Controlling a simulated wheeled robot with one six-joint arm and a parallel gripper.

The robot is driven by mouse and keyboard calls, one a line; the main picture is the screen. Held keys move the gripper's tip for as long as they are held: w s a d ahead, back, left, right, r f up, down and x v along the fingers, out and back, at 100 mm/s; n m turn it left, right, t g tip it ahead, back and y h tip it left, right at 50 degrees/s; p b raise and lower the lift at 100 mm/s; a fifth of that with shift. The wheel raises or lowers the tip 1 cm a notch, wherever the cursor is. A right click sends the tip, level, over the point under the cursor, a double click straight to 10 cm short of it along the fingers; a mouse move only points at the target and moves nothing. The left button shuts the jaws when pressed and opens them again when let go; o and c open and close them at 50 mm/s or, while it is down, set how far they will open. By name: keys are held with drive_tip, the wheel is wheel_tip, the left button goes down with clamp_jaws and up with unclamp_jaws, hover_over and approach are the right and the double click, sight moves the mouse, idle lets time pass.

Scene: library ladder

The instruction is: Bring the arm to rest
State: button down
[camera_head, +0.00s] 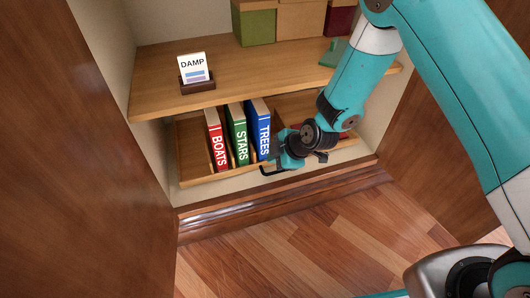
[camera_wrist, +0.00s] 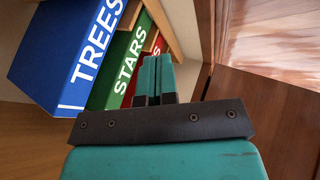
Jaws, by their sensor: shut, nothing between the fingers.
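My arm reaches down from the upper right in the head view, in front of the lower shelf. My gripper (camera_head: 280,158) is beside the blue TREES book (camera_head: 258,128), at the front of the shelf. In the wrist view the gripper's teal fingers (camera_wrist: 153,68) are together and empty. The TREES book (camera_wrist: 72,52) and the green STARS book (camera_wrist: 124,62) lie beyond them in that view. I cannot tell whether the gripper touches a book.
The red BOATS book (camera_head: 215,140) and the STARS book (camera_head: 238,134) stand left of TREES. The upper shelf (camera_head: 255,72) holds a DAMP card (camera_head: 193,67) and a green box (camera_head: 254,24). Wooden doors (camera_head: 70,150) flank the cabinet. The plank floor (camera_head: 290,250) in front is clear.

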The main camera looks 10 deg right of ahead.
drive_tip(key=shift+p+v, duration=0.45)
drive_tip(key=shift+v, duration=1.1)
wheel_tip(320, 180, up, 13)
drive_tip(key=s+m+g+p, duration=0.1)
drive_tip(key=s+m+p, duration=0.2)
drive_tip(key=s+d+r+m+g+h+p, duration=0.1)
drive_tip(key=s+d+r+m+g+p, duration=0.3)
drive_tip(key=s+r, duration=0.8)
drive_tip(key=s+d+r+m+h+p, duration=0.15)
drive_tip(key=s+r+m, duration=0.35)
drive_tip(key=s+r, duration=0.7)
wheel_tip(320, 180, up, 38)
drive_tip(key=w+p, duration=0.2)
drive_tip(key=p, duration=3.6)
drive_tip(key=shift+r+y, duration=0.2)
drive_tip(key=shift+y, duration=0.25)
drive_tip(key=shift+w, duration=0.1)
